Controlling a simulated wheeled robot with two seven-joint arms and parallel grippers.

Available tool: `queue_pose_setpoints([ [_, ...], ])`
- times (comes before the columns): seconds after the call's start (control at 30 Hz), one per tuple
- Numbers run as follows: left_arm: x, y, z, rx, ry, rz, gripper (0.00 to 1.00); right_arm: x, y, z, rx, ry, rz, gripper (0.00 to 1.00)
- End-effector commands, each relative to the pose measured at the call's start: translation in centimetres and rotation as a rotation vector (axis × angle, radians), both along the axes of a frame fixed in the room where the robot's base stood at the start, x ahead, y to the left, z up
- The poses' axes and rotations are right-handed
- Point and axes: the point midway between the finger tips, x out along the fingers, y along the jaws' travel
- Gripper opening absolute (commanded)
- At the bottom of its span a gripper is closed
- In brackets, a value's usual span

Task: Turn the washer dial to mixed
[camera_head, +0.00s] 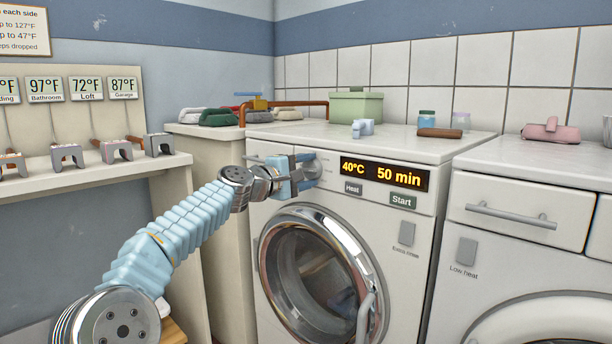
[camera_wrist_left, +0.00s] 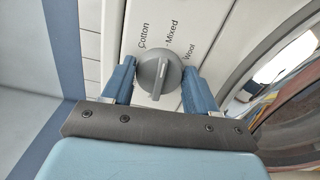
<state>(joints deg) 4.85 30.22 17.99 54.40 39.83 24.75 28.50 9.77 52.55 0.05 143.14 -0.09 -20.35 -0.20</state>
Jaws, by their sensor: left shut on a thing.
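The washer dial (camera_wrist_left: 160,76) is a round grey knob with a raised ridge, on the white washer's (camera_head: 412,160) front panel, left of the lit display. In the left wrist view, the labels Cotton, Mixed and Wool lie along its upper side. The ridge stands nearly upright and lines up roughly with Mixed; its exact setting is hard to tell. My left gripper (camera_head: 301,170) reaches the panel from the left and is shut on the dial, with one blue finger on each side (camera_wrist_left: 160,84). In the head view the gripper hides part of the dial. My right gripper is not in view.
The display (camera_head: 384,175) reads 40°C and 50 min, with Heat (camera_head: 353,188) and Start (camera_head: 402,200) buttons below. The round washer door (camera_head: 315,270) is closed. A second machine (camera_head: 530,225) stands at right. A green box (camera_head: 356,106) and small items sit on top.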

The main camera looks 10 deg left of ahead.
Motion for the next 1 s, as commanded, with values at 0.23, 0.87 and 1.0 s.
queue_pose_setpoints([
  [0.23, 0.0, -0.14, -0.27, 0.067, -0.034, -0.003, 0.28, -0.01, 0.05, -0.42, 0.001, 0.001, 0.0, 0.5],
  [0.87, 0.01, -0.15, -0.27, 0.084, -0.044, -0.004, 0.73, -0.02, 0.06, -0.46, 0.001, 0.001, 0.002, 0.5],
  [1.0, 0.0, -0.09, -0.19, 0.084, -0.045, -0.003, 0.81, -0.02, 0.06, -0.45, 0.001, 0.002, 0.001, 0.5],
])
